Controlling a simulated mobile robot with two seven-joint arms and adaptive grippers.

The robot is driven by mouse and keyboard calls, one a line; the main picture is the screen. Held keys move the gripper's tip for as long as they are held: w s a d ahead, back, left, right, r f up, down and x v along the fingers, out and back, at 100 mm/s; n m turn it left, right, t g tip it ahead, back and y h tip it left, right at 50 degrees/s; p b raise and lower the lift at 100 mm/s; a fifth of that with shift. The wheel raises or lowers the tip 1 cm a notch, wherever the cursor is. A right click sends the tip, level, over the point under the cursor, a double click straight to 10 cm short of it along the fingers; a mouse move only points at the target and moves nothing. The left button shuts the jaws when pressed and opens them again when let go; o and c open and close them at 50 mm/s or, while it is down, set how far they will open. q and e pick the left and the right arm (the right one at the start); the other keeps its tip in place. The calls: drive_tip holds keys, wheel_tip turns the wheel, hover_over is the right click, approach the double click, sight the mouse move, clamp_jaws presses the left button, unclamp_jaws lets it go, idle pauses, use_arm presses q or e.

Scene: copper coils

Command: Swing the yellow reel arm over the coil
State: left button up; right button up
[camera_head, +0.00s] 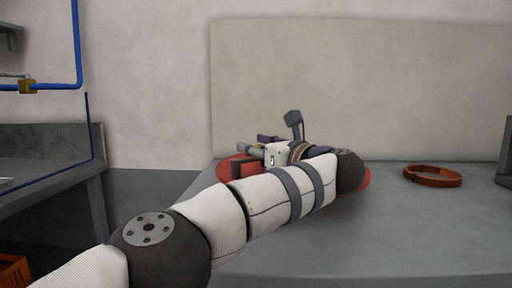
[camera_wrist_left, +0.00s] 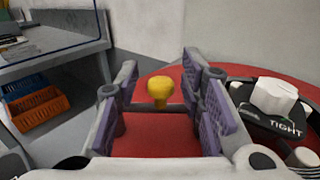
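A yellow knob (camera_wrist_left: 160,90), likely part of the reel arm, stands between the purple-padded fingers of my left gripper in the left wrist view. My left gripper (camera_wrist_left: 162,112) is open, with gaps on both sides of the knob. A red round base (camera_wrist_left: 155,140) lies beneath. In the head view the left gripper (camera_head: 250,154) is over the left part of the red base (camera_head: 228,168), and my arm hides most of it. The rest of the reel arm is hidden. A copper-coloured ring (camera_head: 432,178) lies on the bench at right. My right gripper is not in view.
A black block marked "TIGHT" with a white knob (camera_wrist_left: 273,97) sits on the red base, right of the fingers. The grey bench (camera_head: 400,235) is clear in front. Orange (camera_wrist_left: 40,112) and blue bins stand below a side counter at left.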

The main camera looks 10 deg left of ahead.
use_arm(q)
drive_tip(key=v, duration=1.2)
